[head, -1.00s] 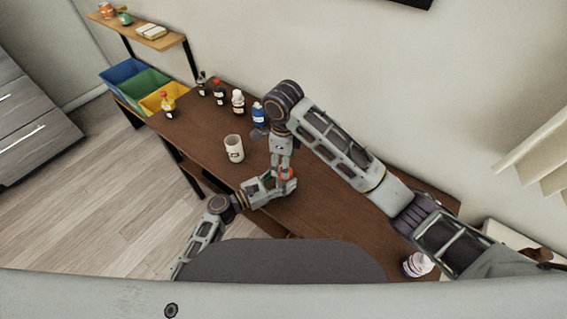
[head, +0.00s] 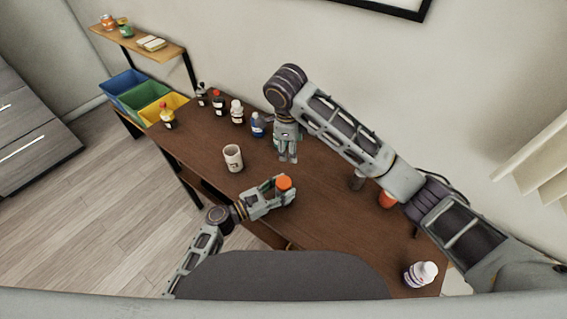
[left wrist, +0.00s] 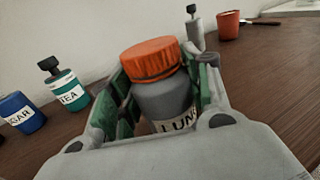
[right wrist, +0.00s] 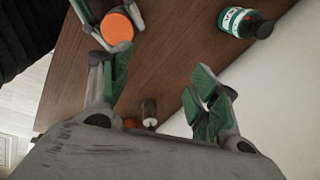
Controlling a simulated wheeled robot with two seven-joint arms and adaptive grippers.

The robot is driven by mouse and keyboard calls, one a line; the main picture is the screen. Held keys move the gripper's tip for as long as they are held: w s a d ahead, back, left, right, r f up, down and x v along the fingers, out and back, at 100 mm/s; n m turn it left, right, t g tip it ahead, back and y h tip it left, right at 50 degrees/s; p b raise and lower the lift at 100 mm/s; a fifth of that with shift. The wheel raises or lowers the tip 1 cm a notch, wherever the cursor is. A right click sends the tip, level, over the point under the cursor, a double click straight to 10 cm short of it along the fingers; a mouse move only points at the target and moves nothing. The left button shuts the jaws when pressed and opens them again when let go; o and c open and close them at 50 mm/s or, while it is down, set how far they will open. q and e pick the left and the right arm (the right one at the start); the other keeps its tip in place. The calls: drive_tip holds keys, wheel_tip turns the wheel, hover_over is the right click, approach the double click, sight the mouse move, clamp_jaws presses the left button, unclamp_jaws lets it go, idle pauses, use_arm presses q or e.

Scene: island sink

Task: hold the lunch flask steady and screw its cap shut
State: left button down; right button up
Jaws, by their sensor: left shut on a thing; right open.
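The lunch flask (left wrist: 166,101) is a grey container with a partly hidden label reading "LUN". Its orange cap (left wrist: 152,62) sits on top, with a dark line under its rim; I cannot tell how tight it is. My left gripper (head: 280,188) is shut around the flask body, which stands upright over the table. The cap shows above the fingers in the head view (head: 284,183) and near the top of the right wrist view (right wrist: 117,28). My right gripper (head: 288,158) is open and empty, above and apart from the cap.
An orange cup (head: 387,200) stands at right, a white bottle (head: 421,274) at front right.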

drive_tip(key=s+n, duration=0.1)
drive_tip(key=n, duration=0.5)
drive_tip(key=s+f+n, duration=0.1)
drive_tip(key=n, duration=0.6)
drive_tip(key=s+f+n+g, duration=0.1)
drive_tip(key=s+n, duration=0.1)
drive_tip(key=n, duration=0.5)
drive_tip(key=shift+f, duration=0.1)
drive_tip(key=n, duration=0.5)
drive_tip(key=shift+s+a, duration=0.3)
drive_tip(key=shift+a, duration=0.1)
drive_tip(key=n, duration=0.6)
drive_tip(key=shift+s+a+g+y, duration=0.3)
drive_tip(key=shift+a+g+y, duration=0.1)
drive_tip(key=n, duration=0.4)
drive_tip(key=shift+a+n, duration=0.2)
drive_tip(key=shift+n, duration=0.2)
drive_tip(key=n, duration=0.4)
drive_tip(key=shift+n, duration=0.4)
